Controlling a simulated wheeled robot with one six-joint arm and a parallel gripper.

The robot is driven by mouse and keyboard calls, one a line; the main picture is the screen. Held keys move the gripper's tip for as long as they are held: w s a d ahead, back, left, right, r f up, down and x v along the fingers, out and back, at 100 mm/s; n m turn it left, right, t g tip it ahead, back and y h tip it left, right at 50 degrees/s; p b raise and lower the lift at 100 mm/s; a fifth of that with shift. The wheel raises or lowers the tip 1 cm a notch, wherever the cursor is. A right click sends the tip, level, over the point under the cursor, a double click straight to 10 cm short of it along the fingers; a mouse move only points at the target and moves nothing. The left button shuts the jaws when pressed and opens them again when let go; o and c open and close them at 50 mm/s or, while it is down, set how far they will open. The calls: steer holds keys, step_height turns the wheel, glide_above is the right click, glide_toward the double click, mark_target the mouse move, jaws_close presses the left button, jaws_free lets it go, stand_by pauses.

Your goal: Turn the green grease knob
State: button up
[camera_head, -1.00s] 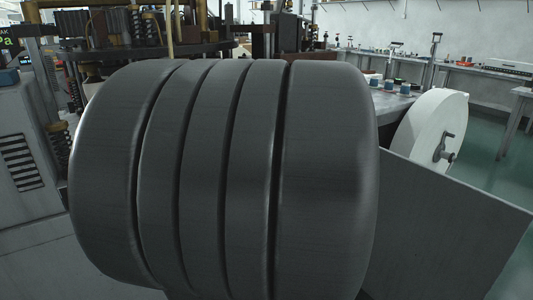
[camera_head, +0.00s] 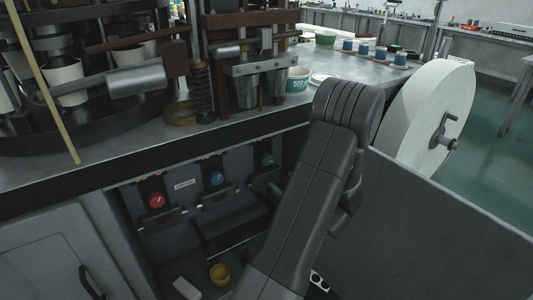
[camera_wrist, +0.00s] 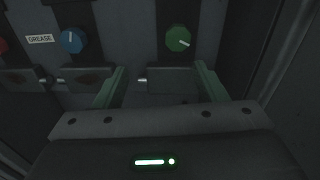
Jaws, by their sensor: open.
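The green knob (camera_wrist: 179,39) is on the dark panel in the upper middle of the wrist view, with a pale pointer mark aimed right and slightly down. It also shows small in the head view (camera_head: 267,160), left of my arm. My gripper (camera_wrist: 162,76) is open and empty in the wrist view, its two fingers apart below the knob and on either side of it, not touching it as far as I can see. The blue knob (camera_wrist: 72,40) sits left of the green one, beside a GREASE label (camera_wrist: 40,39).
A red knob (camera_head: 156,201) is at the panel's left. Small ledges (camera_wrist: 170,79) jut out under the knobs. The machine table (camera_head: 150,146) overhangs the panel. A white roll (camera_head: 424,117) and a grey sheet (camera_head: 450,215) stand to the right.

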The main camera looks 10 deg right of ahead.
mark_target(269, 161)
steer(key=shift+m+t+h, duration=0.3)
steer(key=shift+m+t, duration=0.1)
steer(key=shift+m, duration=0.1)
steer(key=x, duration=0.4)
steer(key=d+x, duration=0.1)
steer(key=x, duration=0.4)
steer(key=d+b+x, duration=0.1)
steer(key=x, duration=0.4)
steer(key=shift+w+d+f, duration=0.1)
steer(key=shift+w+f, duration=0.2)
steer(key=shift+w, duration=0.15)
steer(key=c, duration=1)
